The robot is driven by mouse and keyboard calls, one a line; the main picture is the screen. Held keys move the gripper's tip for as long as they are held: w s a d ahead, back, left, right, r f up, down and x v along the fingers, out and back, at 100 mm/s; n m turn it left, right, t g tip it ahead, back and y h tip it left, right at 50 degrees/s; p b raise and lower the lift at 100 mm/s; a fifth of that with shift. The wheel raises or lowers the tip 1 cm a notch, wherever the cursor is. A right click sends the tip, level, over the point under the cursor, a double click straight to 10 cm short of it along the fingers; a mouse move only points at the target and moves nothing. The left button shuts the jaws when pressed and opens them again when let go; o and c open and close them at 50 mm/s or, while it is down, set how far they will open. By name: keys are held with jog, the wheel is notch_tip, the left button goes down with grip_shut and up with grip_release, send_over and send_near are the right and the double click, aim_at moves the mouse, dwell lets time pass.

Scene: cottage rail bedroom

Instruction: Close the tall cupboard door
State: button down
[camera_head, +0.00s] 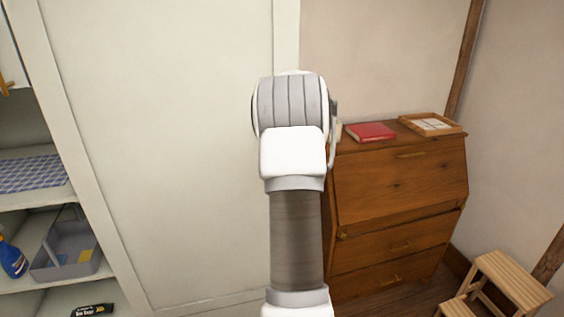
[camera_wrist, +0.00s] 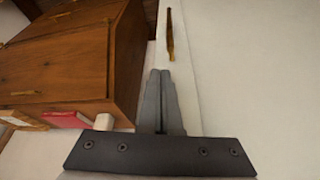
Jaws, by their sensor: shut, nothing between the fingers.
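The tall cupboard door (camera_head: 190,150) stands open as a big cream panel filling the middle left of the head view. Its free edge (camera_head: 286,35) runs up behind my arm. In the wrist view, which is turned upside down, the door panel (camera_wrist: 250,70) is at the right, and a brass handle (camera_wrist: 170,36) shows along its narrow edge. My gripper (camera_wrist: 160,75) is shut and empty, its fingertips overlapping the door edge in the picture; I cannot tell whether they touch it. In the head view my arm hides the fingers.
Open shelves at the left hold a blue checked cloth (camera_head: 30,173), a grey caddy (camera_head: 65,262) and a blue bottle (camera_head: 11,258). A wooden bureau (camera_head: 395,185) stands right of the door, with a red book (camera_head: 370,132) and a tray (camera_head: 432,124) on top. A step stool (camera_head: 510,280) is at the lower right.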

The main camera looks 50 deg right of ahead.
jog(key=s+b+v, duration=0.1)
jog(key=v, duration=0.9)
jog(key=shift+s+d, duration=0.15)
jog(key=shift+d, duration=0.05)
jog(key=w+a+r+n+t+b, duration=0.1)
jog(key=w+a+r, duration=0.25)
jog(key=a, duration=0.25)
jog(key=w+a+r+t+b, duration=0.1)
jog(key=w+a+r+t, duration=0.1)
jog(key=a+r, duration=0.25)
jog(key=s+a+r+n+t+y+b, duration=0.1)
jog(key=a+r+t, duration=0.15)
jog(key=a, duration=0.65)
jog(key=s+a+r+n+t, duration=0.1)
jog(key=a+r, duration=0.3)
jog(key=a, duration=0.5)
jog(key=s+a+r+n+t+y+b, duration=0.1)
jog(key=a+r+t, duration=0.15)
jog(key=a, duration=0.65)
jog(key=s+a+f+n+g+p, duration=0.1)
jog(key=s+a+f+n+g, duration=0.1)
jog(key=s+f, duration=0.7)
jog(key=s+a+f+n+g+y+p, duration=0.1)
jog(key=s+a+f+n+g+p, duration=0.1)
jog(key=s+a+f, duration=0.5)
jog(key=s+f+n+g, duration=0.1)
jog(key=s+f+g, duration=0.1)
jog(key=s, duration=0.1)
jog(key=shift+f+p, duration=0.3)
jog(key=shift+f, duration=0.05)
